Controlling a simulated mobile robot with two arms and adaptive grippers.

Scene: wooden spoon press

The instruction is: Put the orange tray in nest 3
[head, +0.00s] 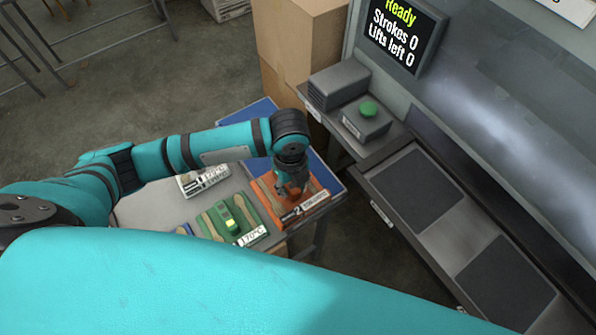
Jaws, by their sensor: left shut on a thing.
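The orange tray (270,202) lies at the right end of the grey table, with wooden spoon pieces on it and a label with the number 2 at its front. My left gripper (291,191) is at the middle of this tray from above, shut on it; the fingers hide the grip point. A blue surface (331,178) shows behind and to the right of the orange tray. I cannot make out a nest marked 3. My right gripper is not in view.
A green tray (232,221) with spoon pieces stands left of the orange tray, beside a white label. The press (480,240) with two dark plates is at the right. A screen (398,32) reads Ready, Strokes 0, Lifts left 0. A green button (368,109) and cardboard boxes (290,45) stand behind.

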